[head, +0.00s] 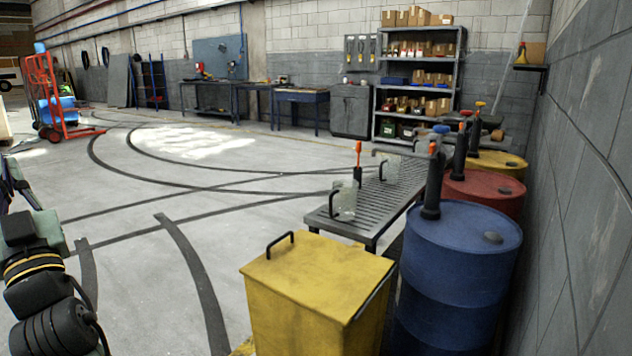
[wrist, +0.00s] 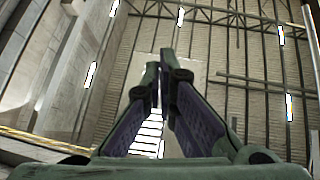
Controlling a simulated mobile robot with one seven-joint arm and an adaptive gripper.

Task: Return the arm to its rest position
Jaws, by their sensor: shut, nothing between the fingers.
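My gripper (wrist: 160,85) shows in the wrist view with its two fingers pointing up toward the roof. The fingertips are together with nothing between them. In the head view, part of my arm (head: 45,285) shows at the lower left edge, apart from the drums and bench. My gripper's fingers cannot be made out in the head view.
A yellow bin (head: 310,285) stands front centre, with a blue drum (head: 455,270) and a red drum (head: 490,190) along the right wall. A slatted metal bench (head: 375,205) holds jars. An orange hand truck (head: 50,95) stands far left. The middle floor is clear.

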